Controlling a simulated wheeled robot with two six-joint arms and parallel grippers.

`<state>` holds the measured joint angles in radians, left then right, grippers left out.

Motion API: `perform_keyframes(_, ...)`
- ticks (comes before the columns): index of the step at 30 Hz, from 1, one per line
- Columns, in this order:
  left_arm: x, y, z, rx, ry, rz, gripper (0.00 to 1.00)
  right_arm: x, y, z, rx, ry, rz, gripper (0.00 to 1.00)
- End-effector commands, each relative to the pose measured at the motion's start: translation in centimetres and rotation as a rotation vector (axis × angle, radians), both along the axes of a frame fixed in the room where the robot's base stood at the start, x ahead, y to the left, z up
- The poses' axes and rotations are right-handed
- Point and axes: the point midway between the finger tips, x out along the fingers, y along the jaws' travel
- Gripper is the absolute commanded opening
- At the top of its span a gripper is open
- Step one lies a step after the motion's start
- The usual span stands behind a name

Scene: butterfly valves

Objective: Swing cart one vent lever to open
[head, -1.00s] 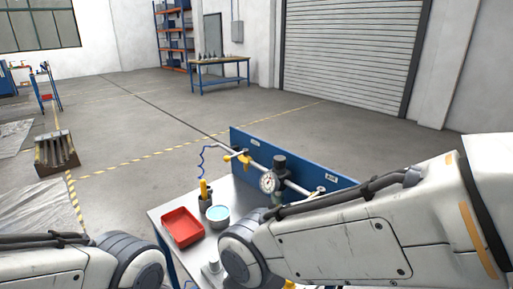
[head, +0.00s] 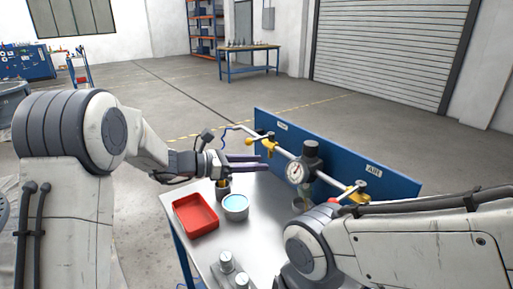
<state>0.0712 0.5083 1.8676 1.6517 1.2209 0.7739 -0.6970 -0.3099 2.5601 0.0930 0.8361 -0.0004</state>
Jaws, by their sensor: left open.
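The cart (head: 262,222) has a bare metal top and a blue back panel (head: 330,160). A pipe with a round gauge (head: 296,173) runs along the panel. A valve with a yellow lever (head: 264,139) sits at the pipe's left end, under a small label I cannot read. Another valve with yellow parts (head: 357,188) sits at the right end near an "AIR" label. My left gripper (head: 266,162) is open, its fingers pointing right, just below the left valve in the picture. I cannot tell whether they touch anything. My right gripper is not in view.
A red tray (head: 195,214), a bowl with blue contents (head: 236,207) and a dark cup (head: 222,190) stand on the cart below my left gripper. Grey fittings (head: 228,265) stand at the front. A workbench (head: 248,58) is far behind. The floor between is clear.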

Motion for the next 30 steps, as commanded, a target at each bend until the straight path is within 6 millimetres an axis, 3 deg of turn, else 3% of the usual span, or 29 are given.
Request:
perform_keyframes(1,2.6,2.5,-0.5,-0.078,0.034,0.091,0.43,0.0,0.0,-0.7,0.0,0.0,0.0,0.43)
perform_keyframes(3,4.9,5.0,-0.2,-0.168,0.06,0.179,0.43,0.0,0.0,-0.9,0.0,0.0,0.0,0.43)
perform_keyframes(6,6.8,7.2,0.2,-0.245,0.079,0.249,0.43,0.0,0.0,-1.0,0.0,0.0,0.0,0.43)
perform_keyframes(8,7.4,7.6,0.3,-0.266,0.085,0.268,0.43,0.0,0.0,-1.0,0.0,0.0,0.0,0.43)
perform_keyframes(11,8.1,7.0,0.5,-0.275,0.086,0.273,0.43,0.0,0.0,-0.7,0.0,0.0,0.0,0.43)
perform_keyframes(22,11.9,1.5,0.5,-0.271,0.086,0.271,0.43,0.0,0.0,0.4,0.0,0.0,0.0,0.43)
perform_keyframes(30,13.3,-0.4,0.4,-0.269,0.085,0.273,0.43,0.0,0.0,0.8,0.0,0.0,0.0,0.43)
